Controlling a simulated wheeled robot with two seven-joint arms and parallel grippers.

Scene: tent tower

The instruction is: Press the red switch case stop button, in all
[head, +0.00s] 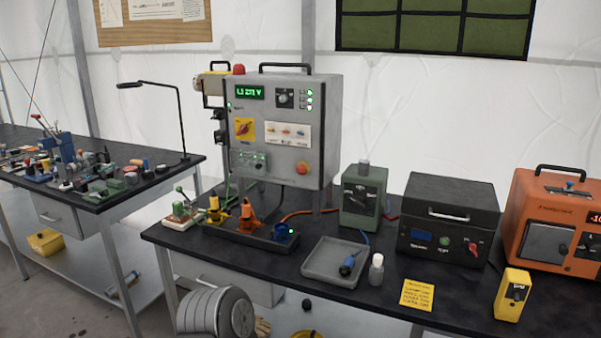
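The grey switch case (285,120) stands upright on the dark table, with a handle on top and a lit green display. Nothing covers the button. Whether it is pressed in cannot be told at this size. Neither of my grippers is in view.
In front of the case are a black strip with coloured plugs (252,233) and a grey tray (334,262). To the right stand a green box (362,197), a black case (447,218), an orange unit (553,222) and a yellow meter (511,295). A cluttered bench (150,184) is left.

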